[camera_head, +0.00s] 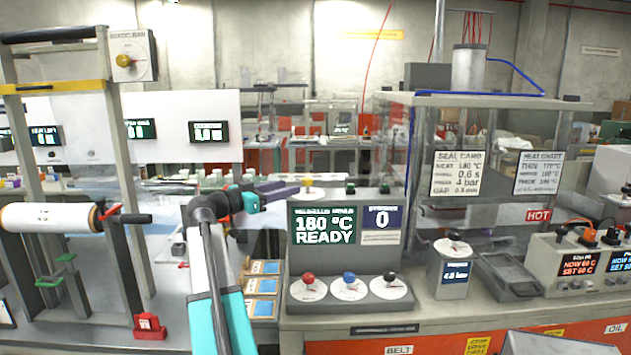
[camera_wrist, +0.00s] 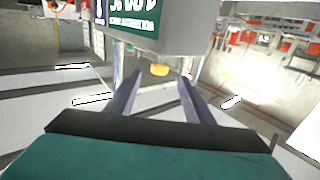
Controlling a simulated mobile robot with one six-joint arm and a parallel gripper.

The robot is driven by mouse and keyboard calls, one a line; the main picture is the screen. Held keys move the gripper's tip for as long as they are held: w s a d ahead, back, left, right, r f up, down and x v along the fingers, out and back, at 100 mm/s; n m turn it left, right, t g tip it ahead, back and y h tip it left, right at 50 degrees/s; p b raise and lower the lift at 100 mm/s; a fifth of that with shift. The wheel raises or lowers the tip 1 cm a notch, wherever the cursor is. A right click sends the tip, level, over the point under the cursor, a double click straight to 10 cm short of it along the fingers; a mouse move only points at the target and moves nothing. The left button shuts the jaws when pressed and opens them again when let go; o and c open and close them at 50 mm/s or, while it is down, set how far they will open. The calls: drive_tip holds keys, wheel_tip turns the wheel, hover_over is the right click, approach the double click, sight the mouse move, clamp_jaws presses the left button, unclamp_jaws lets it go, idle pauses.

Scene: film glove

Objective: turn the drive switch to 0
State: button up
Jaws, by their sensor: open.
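No label reading "drive" is legible, so I cannot tell for sure which control is the drive switch. A yellow knob on a pale dial (camera_head: 307,183) sits on top of the grey sealer unit (camera_head: 300,268), just past my fingertips. My gripper (camera_head: 292,190) has purple fingers and reaches in from the left. In the wrist view the gripper (camera_wrist: 159,82) is open, with nothing held. A yellow knob (camera_wrist: 159,69) shows ahead between the fingertips, apart from them as far as I can see. Red (camera_head: 308,277), blue (camera_head: 349,278) and black (camera_head: 390,276) knobs sit on white dials at the unit's front.
Another yellow knob is on the STATIC BAR box (camera_head: 131,56). A glazed frame marked HOT (camera_head: 538,215) stands right. A film roll (camera_head: 50,217) is at left.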

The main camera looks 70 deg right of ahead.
sight(317, 191)
drive_tip(key=p+x, duration=0.2)
drive_tip(key=x, duration=1.1)
drive_tip(key=shift+d+p, duration=0.15)
drive_tip(key=shift+p, duration=0.25)
drive_tip(key=c, duration=1)
